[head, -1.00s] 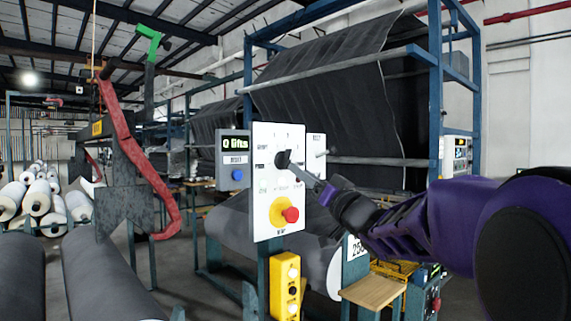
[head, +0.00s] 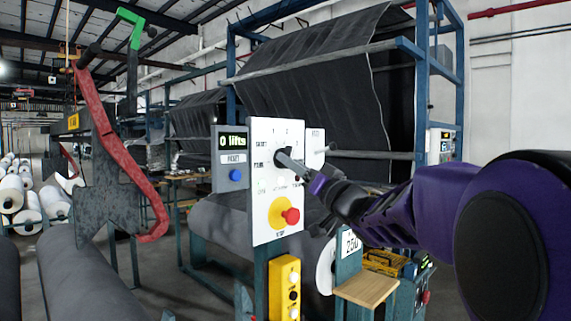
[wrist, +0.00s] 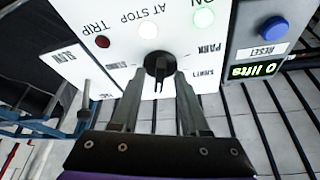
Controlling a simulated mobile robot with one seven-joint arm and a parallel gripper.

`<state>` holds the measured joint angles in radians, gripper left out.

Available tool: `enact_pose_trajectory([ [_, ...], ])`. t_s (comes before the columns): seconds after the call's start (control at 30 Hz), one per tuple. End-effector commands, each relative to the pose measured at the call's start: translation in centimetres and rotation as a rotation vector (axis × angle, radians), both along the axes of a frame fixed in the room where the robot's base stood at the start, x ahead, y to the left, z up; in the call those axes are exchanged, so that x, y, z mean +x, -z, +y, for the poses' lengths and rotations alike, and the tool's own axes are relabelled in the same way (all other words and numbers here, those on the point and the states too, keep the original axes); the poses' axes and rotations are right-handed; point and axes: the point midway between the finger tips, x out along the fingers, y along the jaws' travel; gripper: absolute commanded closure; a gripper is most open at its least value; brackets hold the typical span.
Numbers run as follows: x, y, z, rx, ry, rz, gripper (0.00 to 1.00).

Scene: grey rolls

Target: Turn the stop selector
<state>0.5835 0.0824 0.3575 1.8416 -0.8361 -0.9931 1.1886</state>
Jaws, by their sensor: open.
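The stop selector is a black round knob (wrist: 158,64) with a raised bar, set in a white panel (wrist: 88,28) with printed position labels around it. In the head view the knob (head: 280,157) sits on the upper half of the upright white panel (head: 263,197). My gripper (wrist: 160,76) is open, with one finger on each side of the knob in the wrist view. I cannot tell whether the fingers touch it. In the head view my gripper (head: 285,159) reaches the knob from the right and partly hides it.
A red stop button (head: 291,216) on a yellow base sits lower on the panel. A grey counter box (head: 228,146) reads "0 lifts" and has a blue reset button (wrist: 273,26). A yellow button box (head: 284,287) hangs below. A wooden shelf (head: 366,289) juts out beneath my arm.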

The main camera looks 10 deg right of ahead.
Motion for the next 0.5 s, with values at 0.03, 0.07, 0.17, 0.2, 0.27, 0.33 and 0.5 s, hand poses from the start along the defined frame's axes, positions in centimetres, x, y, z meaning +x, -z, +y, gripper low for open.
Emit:
enact_pose_trajectory([
  [0.03, -0.01, 0.0, -0.02, 0.0, 0.0, 0.0, 0.55],
  [0.07, -0.01, 0.0, -0.02, 0.0, 0.0, 0.0, 0.55],
  [0.17, -0.01, 0.0, -0.02, 0.0, 0.0, 0.0, 0.55],
  [0.2, 0.0, 0.0, -0.02, 0.0, 0.0, 0.0, 0.55],
  [0.27, 0.0, 0.0, -0.02, 0.0, 0.0, 0.0, 0.62],
  [0.33, 0.0, 0.0, -0.02, 0.0, 0.0, 0.0, 0.75],
  [0.5, 0.0, 0.0, -0.02, 0.0, 0.0, 0.0, 1.0],
])
